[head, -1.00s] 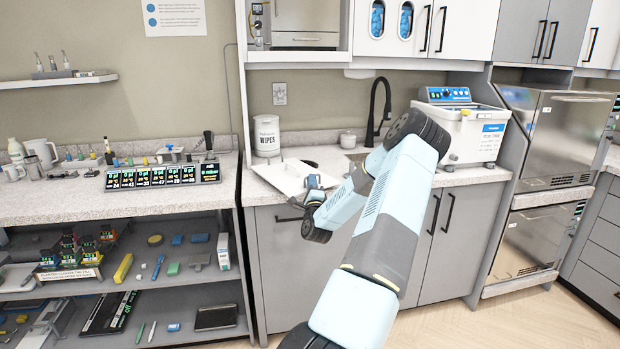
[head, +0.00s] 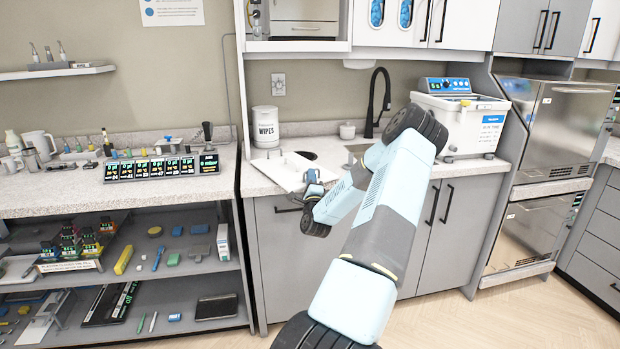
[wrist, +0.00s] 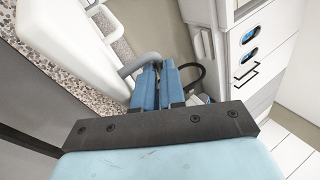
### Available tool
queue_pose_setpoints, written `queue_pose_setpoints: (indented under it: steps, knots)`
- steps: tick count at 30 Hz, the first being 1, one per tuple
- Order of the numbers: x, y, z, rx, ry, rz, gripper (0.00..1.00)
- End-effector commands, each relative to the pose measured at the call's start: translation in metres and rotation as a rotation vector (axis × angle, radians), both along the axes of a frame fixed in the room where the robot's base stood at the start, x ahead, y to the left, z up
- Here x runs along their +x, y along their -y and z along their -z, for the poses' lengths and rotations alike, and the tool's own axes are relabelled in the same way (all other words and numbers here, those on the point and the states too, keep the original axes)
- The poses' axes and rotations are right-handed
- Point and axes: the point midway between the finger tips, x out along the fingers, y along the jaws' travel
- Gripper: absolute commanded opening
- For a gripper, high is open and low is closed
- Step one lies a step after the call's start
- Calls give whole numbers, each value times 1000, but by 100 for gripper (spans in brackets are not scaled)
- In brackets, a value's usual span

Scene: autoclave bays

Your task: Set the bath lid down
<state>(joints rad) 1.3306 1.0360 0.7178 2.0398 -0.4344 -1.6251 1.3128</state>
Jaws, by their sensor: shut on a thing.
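The bath lid (head: 277,172) is a flat white plate at the front of the counter, left of the sink. It also shows large at the left of the wrist view (wrist: 75,55). My gripper (head: 312,178) is at the lid's right side. In the wrist view the blue fingers (wrist: 158,84) are shut on the lid's grey curved handle (wrist: 138,64). The lid lies over or just above the counter; I cannot tell whether it touches. The white bath (head: 460,128) with a blue control panel stands farther right on the counter.
A white wipes tub (head: 265,128) stands just behind the lid. A black faucet (head: 378,100) and a small white jar (head: 347,131) stand behind the sink. A row of digital displays (head: 150,168) sits on the left counter. Cabinet doors are below the lid.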

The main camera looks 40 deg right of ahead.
Motion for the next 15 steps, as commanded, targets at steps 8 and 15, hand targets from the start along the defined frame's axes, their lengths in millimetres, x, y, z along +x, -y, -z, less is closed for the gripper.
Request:
queue_pose_setpoints:
  steps: [8, 15]
  knots:
    - [0, 0, 4, -2, 2, 0, 0]
    - [0, 0, 5, -2, 2, 0, 21]
